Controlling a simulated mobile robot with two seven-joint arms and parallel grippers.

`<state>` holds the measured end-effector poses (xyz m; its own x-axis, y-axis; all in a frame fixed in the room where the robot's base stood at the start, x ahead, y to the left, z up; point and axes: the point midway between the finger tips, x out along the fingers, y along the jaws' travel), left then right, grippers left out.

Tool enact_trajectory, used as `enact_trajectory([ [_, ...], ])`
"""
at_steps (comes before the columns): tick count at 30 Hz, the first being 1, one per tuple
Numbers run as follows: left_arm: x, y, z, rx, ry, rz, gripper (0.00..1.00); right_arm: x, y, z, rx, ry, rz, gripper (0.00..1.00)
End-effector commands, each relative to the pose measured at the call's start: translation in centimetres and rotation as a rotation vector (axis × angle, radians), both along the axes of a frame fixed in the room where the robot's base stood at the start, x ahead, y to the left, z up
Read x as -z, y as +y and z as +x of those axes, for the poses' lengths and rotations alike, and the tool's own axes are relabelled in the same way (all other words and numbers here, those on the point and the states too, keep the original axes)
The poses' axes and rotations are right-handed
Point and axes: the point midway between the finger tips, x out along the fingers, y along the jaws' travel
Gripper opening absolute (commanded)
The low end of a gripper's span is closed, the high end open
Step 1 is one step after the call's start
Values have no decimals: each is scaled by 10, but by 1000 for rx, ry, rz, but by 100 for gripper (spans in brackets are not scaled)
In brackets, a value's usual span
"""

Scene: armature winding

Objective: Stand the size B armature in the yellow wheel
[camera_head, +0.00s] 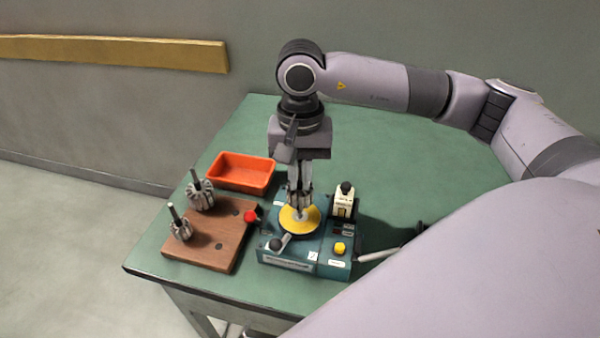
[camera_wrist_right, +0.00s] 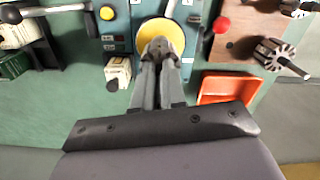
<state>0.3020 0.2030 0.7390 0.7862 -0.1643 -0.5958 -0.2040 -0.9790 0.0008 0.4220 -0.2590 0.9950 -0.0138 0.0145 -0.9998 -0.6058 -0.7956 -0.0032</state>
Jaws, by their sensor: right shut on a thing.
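My right gripper (camera_head: 299,205) points straight down over the yellow wheel (camera_head: 288,224) of the teal machine. It is shut on an armature (camera_head: 300,200), of which only a small part shows between the fingers. The armature looks upright, with its lower end at the middle of the wheel; I cannot tell whether it is seated. In the right wrist view the fingers (camera_wrist_right: 158,62) cover the middle of the yellow wheel (camera_wrist_right: 171,30) and hide most of the armature. My left gripper is not in view.
A wooden board (camera_head: 222,256) at the left carries two other armatures, one at the back (camera_head: 201,193) and one in front (camera_head: 181,227). An orange-red tray (camera_head: 243,184) stands behind it. The teal machine (camera_head: 290,262) has levers and knobs around the wheel. The table's back right is clear.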

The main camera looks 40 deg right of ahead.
Motion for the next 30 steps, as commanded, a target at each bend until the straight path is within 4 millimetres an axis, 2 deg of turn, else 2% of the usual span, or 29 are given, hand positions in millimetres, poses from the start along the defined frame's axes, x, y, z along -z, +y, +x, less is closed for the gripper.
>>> enact_trajectory([
  [10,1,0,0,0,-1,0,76,1,0,0,0,-1,0,0],
  [30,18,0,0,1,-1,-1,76,19,0,0,-1,-1,0,0],
])
